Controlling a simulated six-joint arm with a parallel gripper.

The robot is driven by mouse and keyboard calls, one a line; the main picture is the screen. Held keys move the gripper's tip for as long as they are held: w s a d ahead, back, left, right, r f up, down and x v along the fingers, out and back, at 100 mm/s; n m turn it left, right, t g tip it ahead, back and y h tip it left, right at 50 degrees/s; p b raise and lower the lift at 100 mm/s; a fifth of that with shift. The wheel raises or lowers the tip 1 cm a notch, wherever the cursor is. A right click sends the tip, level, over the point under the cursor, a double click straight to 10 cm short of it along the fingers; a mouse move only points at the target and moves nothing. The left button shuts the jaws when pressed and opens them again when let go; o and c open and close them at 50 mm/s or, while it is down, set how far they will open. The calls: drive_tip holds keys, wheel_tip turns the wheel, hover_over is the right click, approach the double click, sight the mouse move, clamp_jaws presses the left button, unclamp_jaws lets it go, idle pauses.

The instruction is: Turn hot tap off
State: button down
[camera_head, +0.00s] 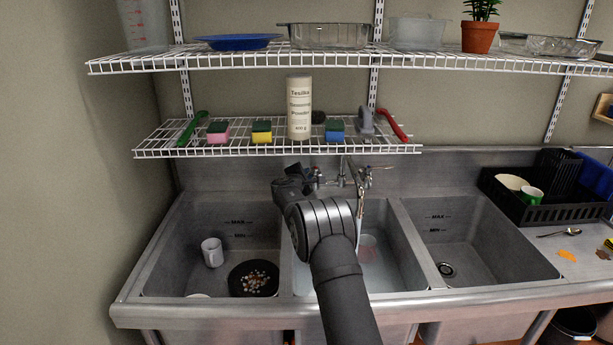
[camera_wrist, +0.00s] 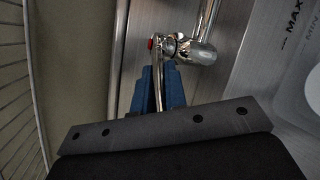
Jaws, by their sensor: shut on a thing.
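The hot tap (camera_wrist: 168,46) is a chrome fitting with a red mark on its end, seen at the top of the wrist view. Its thin metal lever (camera_wrist: 158,78) runs down between my gripper's blue fingers. My gripper (camera_wrist: 161,88) is shut on this lever. In the head view my gripper (camera_head: 314,179) is at the left side of the faucet (camera_head: 343,177), above the back of the middle basin, and my wrist hides part of it. A stream of water (camera_head: 360,213) falls from the spout into the middle basin (camera_head: 393,273).
A wire shelf (camera_head: 160,143) with sponges, brushes and a powder canister (camera_head: 299,107) hangs just above the tap. The left basin holds a white mug (camera_head: 212,252) and a dark pan (camera_head: 236,280) with scraps. The right basin (camera_head: 490,255) is empty. A black dish rack (camera_head: 505,203) stands at right.

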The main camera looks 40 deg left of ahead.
drive_tip(key=shift+a+r+m+t+h, duration=0.1)
drive_tip(key=shift+a+m+t+h, duration=0.2)
drive_tip(key=shift+m+h, duration=0.5)
drive_tip(key=shift+a+m+t+h, duration=0.2)
drive_tip(key=shift+a+m+h, duration=0.3)
drive_tip(key=shift+h, duration=0.5)
drive_tip(key=shift+d, duration=0.1)
drive_tip(key=c, duration=1.5)
unclamp_jaws()
drive_tip(key=shift+o, duration=0.2)
drive_tip(key=v, duration=1.7)
drive_tip(key=shift+s, duration=0.25)
